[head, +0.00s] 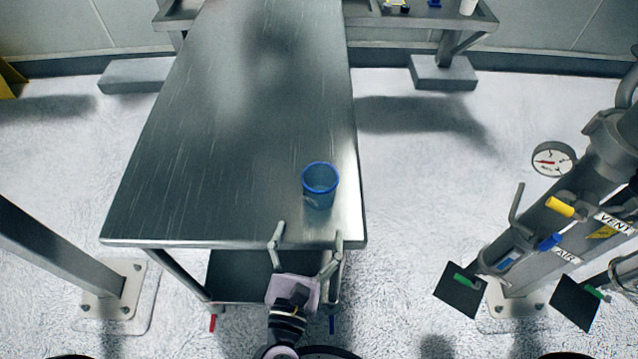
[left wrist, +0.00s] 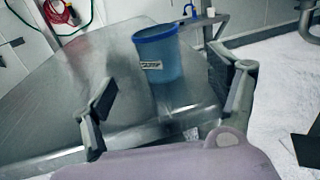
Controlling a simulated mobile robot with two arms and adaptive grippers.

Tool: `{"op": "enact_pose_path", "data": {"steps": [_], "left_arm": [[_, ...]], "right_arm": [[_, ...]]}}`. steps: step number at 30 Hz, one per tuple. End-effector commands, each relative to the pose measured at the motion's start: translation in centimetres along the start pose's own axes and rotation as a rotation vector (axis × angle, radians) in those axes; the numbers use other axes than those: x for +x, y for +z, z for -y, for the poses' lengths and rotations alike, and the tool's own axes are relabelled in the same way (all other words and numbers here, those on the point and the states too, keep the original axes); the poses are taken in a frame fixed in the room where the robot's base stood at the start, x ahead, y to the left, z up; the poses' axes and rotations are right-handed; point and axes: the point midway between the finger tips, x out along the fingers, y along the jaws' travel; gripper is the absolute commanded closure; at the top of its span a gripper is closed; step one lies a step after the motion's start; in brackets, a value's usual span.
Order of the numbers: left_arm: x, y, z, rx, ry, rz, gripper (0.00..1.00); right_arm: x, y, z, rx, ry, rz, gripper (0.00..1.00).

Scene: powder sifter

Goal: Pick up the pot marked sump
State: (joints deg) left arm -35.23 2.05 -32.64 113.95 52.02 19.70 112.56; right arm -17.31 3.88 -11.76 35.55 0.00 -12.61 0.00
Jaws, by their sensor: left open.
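A blue pot (head: 319,184) with a darker blue rim stands upright on the steel table (head: 215,150), near its front right corner. In the left wrist view the pot (left wrist: 160,58) shows a small pale label on its side, too small to read for sure. My left gripper (head: 308,231) is open and empty at the table's front edge, just short of the pot. In the left wrist view its two fingers (left wrist: 168,88) are spread, with the pot ahead between them and not touched. My right gripper is not in view.
Pipework with a gauge (head: 553,160) and tags reading VENT and AIR stands to the right. A grey post (head: 60,250) rises at the left. A bench (head: 440,18) with small items is at the back. Most of the table top is clear.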

Motion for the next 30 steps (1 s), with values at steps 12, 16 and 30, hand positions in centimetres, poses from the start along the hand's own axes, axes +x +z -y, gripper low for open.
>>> {"op": "enact_pose_path", "data": {"steps": [12, 16, 30], "left_arm": [[6.0, 0.0, 0.0, 0.004, -0.001, -0.001, 0.2], [7.2, 0.3, -0.3, 0.005, -0.001, 0.0, 0.2], [11.2, -0.1, -0.7, 0.004, -0.001, -0.003, 0.2]], "right_arm": [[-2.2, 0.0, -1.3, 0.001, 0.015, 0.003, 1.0], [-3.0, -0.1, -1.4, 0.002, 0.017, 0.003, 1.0], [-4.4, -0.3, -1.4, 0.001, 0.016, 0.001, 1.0]]}}
